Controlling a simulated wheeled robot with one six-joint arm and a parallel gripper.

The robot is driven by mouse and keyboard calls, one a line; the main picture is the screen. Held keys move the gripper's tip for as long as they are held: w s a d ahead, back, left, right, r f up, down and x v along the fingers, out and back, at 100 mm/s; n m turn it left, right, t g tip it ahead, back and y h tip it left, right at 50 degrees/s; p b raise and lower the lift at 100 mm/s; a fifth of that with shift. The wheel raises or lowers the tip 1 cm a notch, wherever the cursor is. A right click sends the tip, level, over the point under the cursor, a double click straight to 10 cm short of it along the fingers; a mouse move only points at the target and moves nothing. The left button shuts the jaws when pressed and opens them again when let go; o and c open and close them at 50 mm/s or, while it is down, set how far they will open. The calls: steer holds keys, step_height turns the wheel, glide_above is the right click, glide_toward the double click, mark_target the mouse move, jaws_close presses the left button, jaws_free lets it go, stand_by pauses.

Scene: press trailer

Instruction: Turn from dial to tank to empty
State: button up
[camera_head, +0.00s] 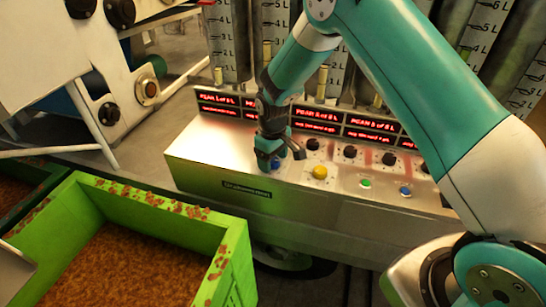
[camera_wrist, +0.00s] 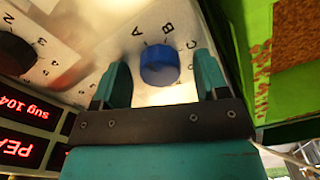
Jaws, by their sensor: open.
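A blue dial (camera_wrist: 160,64) sits on the steel panel in the wrist view, with the letters A, B and C printed around its far side. Which letter it points to cannot be told. My gripper (camera_wrist: 161,80) is open, with one teal finger on each side of the dial. Whether the fingers touch it is unclear. In the head view my gripper (camera_head: 273,152) points down at the left part of the steel control box (camera_head: 210,150) and hides much of the dial there.
A row of black knobs (camera_head: 350,151), a yellow button (camera_head: 320,172), a green button (camera_head: 366,183) and a blue button (camera_head: 405,191) lie to the right. Red displays (camera_head: 315,121) and graduated tanks (camera_head: 275,40) stand behind. A green crate (camera_head: 240,240) of brown pulp stands front left.

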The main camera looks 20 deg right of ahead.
steer(key=shift+c, duration=0.4)
steer(key=c, duration=0.8)
steer(key=shift+c, duration=0.2)
steer(key=m+b, duration=0.1)
steer(key=m, duration=0.3)
steer(key=m+b, duration=0.1)
steer(key=m, duration=0.3)
steer(key=shift+m, duration=0.4)
steer(key=m, duration=0.4)
steer(key=shift+b, duration=0.35)
steer(key=m, duration=0.4)
steer(key=shift+m, duration=0.6)
